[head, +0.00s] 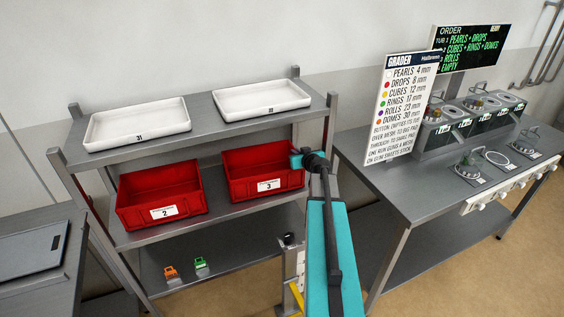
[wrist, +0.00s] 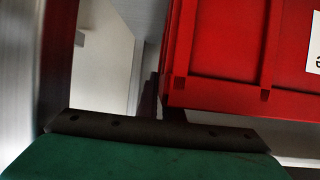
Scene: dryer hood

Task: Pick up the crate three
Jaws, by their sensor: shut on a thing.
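Crate three (head: 240,175) is a red open-topped box with a white label reading 3, at the right of the middle shelf (head: 222,212). In the wrist view its red wall (wrist: 230,50) fills the upper right, with part of the label at the right edge. My gripper (head: 298,159) is at the crate's right end, near its top rim, and is shut on it. The fingertips are mostly hidden in both views. The crate looks level; I cannot tell whether its base is clear of the shelf.
Red crate two (head: 140,205) stands close to the left. White trays 31 (head: 138,139) and 11 (head: 262,114) sit on the shelf above. An orange item (head: 171,272) and a green item (head: 201,264) lie below. The rack's right post (head: 331,115) stands close to my arm.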

